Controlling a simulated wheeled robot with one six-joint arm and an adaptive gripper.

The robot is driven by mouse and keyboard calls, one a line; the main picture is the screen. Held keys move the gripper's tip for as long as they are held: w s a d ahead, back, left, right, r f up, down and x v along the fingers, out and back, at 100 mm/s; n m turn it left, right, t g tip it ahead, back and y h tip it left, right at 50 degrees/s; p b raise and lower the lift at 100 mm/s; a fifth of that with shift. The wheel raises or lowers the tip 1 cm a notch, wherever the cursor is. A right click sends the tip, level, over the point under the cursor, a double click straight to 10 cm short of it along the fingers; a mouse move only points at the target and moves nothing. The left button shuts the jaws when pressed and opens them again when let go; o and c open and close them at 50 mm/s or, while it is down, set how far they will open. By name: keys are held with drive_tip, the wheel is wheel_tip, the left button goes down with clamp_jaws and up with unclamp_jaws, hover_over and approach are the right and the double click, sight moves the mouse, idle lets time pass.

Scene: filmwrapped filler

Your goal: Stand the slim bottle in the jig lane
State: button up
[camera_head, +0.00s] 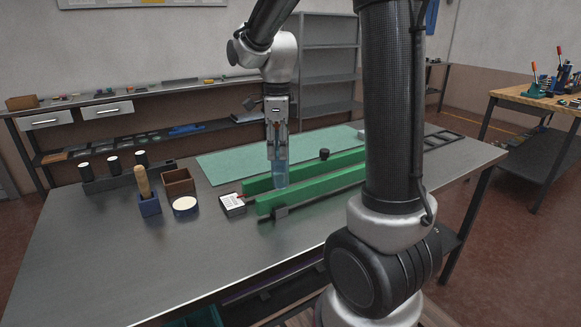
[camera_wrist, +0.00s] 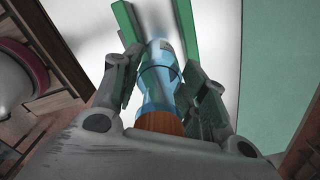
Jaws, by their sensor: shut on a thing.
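A slim translucent blue bottle (camera_head: 281,173) is upright in my gripper (camera_head: 277,145). In the wrist view, my gripper (camera_wrist: 165,95) has one finger on each side of the blue bottle (camera_wrist: 160,75), whose orange-brown top (camera_wrist: 160,122) faces the camera. The jig lane is the gap between two long green rails, the back rail (camera_head: 325,164) and the front rail (camera_head: 312,190). The bottle's lower end shows at the gap, in front of the back rail, toward the lane's left end. I cannot tell whether its base touches the lane floor.
A white-faced box (camera_head: 232,203) lies just left of the rails. A dark knob (camera_head: 324,154) stands by the back rail. A blue holder (camera_head: 149,205), a round pot (camera_head: 185,205) and a brown box (camera_head: 178,181) stand farther left. The table's (camera_head: 110,255) front left is clear.

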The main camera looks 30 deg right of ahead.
sight(279, 163)
drive_tip(key=shift+f, duration=2.7)
drive_tip(key=o, duration=1.1)
